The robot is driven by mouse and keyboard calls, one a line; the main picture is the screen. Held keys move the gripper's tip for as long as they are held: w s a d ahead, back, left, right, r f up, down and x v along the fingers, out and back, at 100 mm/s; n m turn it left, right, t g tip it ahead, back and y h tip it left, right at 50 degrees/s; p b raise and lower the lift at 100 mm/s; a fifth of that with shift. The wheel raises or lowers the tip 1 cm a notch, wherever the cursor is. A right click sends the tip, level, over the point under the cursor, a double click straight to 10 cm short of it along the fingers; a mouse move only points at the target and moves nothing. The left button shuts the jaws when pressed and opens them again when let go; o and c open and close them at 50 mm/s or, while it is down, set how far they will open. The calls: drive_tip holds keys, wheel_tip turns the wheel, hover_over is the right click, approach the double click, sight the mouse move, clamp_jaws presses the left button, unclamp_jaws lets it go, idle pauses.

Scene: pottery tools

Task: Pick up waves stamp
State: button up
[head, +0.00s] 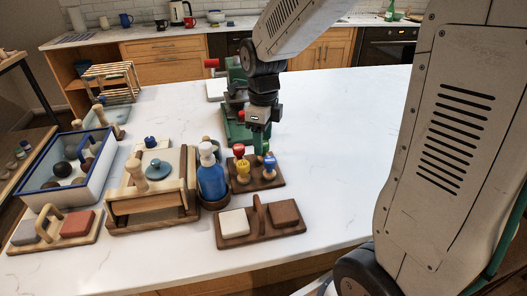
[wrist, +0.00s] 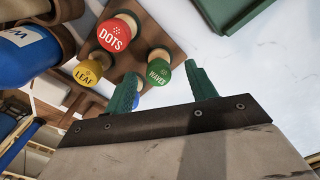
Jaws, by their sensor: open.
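The waves stamp (wrist: 158,72) has a green round top marked WAVES and a wooden handle, and stands on a dark wooden stand (wrist: 152,35). My gripper (wrist: 160,74) is open, with its green fingers on either side of the waves stamp in the wrist view. I cannot tell whether they touch it or how far down they reach. In the head view my gripper (head: 262,145) is over the back right of the stand, and largely hides the green stamp. A red DOTS stamp (wrist: 116,34), a yellow LEAF stamp (wrist: 90,72) and a blue stamp (head: 270,161) stand close by.
A blue bottle (head: 212,182) stands left of the stamps. A dark tray with a white block and a brown block (head: 284,211) lies in front. A green machine (head: 236,110) stands behind. The white tabletop (head: 335,150) is clear on the right.

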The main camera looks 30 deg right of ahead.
sight(264, 144)
wheel_tip(264, 144, down, 4)
drive_tip(key=shift+s+f, duration=0.1)
drive_tip(key=shift+s, duration=0.05)
drive_tip(key=c, duration=1.1)
